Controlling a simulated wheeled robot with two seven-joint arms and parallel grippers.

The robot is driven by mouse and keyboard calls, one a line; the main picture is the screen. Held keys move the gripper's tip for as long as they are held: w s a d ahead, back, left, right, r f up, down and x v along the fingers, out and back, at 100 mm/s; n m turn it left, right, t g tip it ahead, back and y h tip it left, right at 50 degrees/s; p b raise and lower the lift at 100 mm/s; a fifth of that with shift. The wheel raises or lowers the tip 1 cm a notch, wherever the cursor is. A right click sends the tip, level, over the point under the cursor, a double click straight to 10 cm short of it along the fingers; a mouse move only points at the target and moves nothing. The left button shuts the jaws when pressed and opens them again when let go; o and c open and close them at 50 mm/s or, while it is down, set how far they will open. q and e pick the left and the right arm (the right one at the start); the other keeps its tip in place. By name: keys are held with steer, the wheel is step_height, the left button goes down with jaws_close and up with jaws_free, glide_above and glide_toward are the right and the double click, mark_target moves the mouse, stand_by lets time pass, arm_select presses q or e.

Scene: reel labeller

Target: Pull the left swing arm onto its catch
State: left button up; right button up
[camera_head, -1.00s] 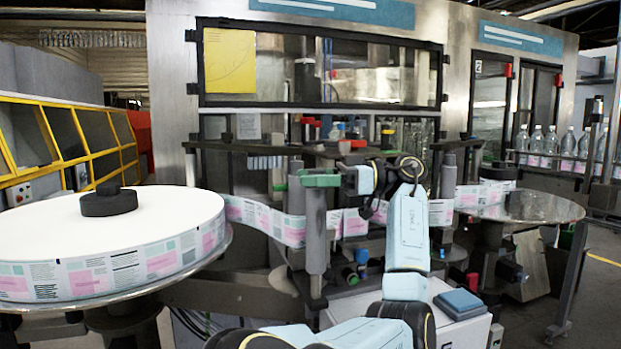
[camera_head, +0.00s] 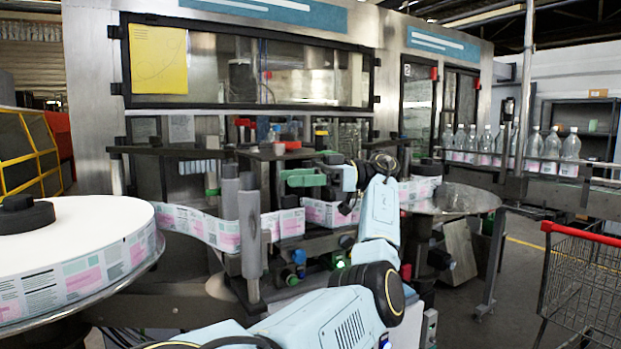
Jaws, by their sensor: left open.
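My left gripper (camera_head: 302,180) shows in the head view, reaching over the machine's middle with what look like green fingers. It is open, and I see nothing held between the fingers. To its left stand a tall grey roller (camera_head: 250,235) and a shorter, darker grey post (camera_head: 230,190) behind it. A dark bar (camera_head: 185,300) runs low from the left toward the roller's foot. I cannot tell which of these parts is the left swing arm. My gripper is apart from the tall roller. The catch cannot be made out. My right gripper is not in view.
A label reel (camera_head: 85,265) lies on a round table at the left. Its printed web (camera_head: 195,225) runs past the rollers. A round metal plate (camera_head: 460,199) is at the right. Bottles (camera_head: 552,148) stand on a conveyor. A red-handled trolley (camera_head: 585,285) stands at the far right.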

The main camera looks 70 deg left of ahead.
arm_select(q)
steer(key=shift+w+d, duration=0.15)
steer(key=shift+w, duration=1.3)
